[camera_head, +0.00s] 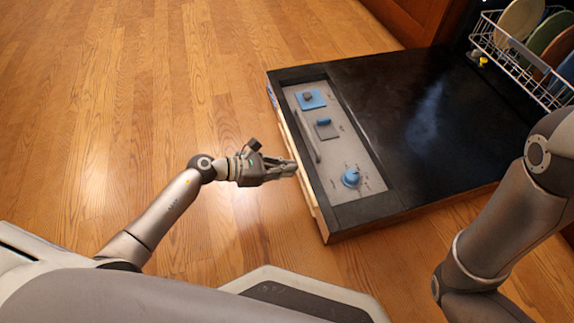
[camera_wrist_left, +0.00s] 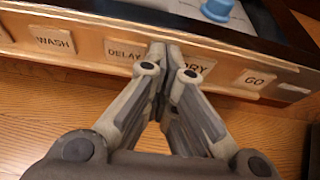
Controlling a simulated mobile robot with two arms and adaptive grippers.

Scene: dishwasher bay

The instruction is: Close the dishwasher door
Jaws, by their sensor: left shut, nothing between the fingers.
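The dishwasher door (camera_head: 425,125) is black and lies folded down, open and about level, low over the wooden floor. Its inner face is up, with a grey panel (camera_head: 345,150) along the left end. My left gripper (camera_head: 294,168) is shut and empty, with its fingertips at the door's outer end edge. In the left wrist view the left fingertips (camera_wrist_left: 168,52) are together in front of the door's button strip (camera_wrist_left: 90,42), between the labels DELAY and DRY. Whether they touch it I cannot tell. My right arm (camera_head: 510,225) crosses at the right; its gripper is out of view.
A white wire rack (camera_head: 510,55) with several plates stands at the door's far right, inside the dishwasher. A wooden cabinet front (camera_head: 405,20) is beside it. The wooden floor (camera_head: 150,100) to the left of the door is clear.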

